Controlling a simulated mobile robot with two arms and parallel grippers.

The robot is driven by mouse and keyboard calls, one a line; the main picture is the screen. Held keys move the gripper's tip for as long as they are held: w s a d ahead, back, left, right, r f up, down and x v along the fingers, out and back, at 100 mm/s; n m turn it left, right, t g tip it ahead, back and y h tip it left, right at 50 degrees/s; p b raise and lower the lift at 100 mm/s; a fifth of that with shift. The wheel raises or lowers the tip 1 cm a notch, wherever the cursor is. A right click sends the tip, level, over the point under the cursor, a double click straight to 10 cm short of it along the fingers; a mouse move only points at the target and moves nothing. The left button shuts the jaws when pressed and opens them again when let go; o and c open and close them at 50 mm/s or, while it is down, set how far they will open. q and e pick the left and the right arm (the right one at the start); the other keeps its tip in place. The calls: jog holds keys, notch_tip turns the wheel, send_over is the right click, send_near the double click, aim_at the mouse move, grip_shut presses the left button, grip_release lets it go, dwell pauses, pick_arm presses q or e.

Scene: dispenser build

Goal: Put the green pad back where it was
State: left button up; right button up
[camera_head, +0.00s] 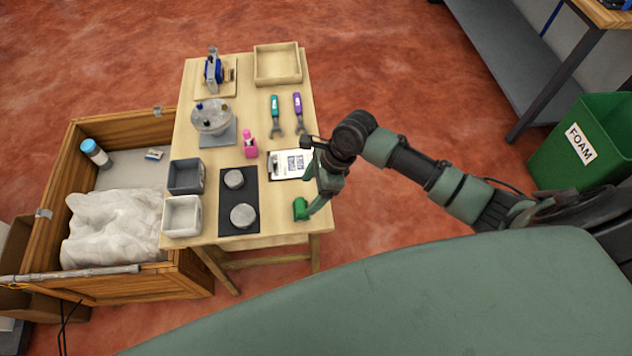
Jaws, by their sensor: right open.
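A small bright green piece (300,208), which looks like the green pad, is at the right front part of the wooden table (285,228). My right gripper (308,203) is open, pointing down right at the green piece. The fingers partly overlap it in the picture, and I cannot tell whether they touch it or whether it rests on the table. A dark mat (252,172) with two grey discs, a rear one (234,179) and a front one (243,216), lies to its left. My left gripper is not in view.
A white label sheet (280,166), pink bottle (250,147), two hand tools (275,112) and a round grey device (211,118) are farther back. Grey (186,176) and white (182,216) bins stand left. A wooden crate (135,285) adjoins the table; a green FOAM bin (590,145) stands right.

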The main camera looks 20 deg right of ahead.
jog(key=shift+v, duration=1.9)
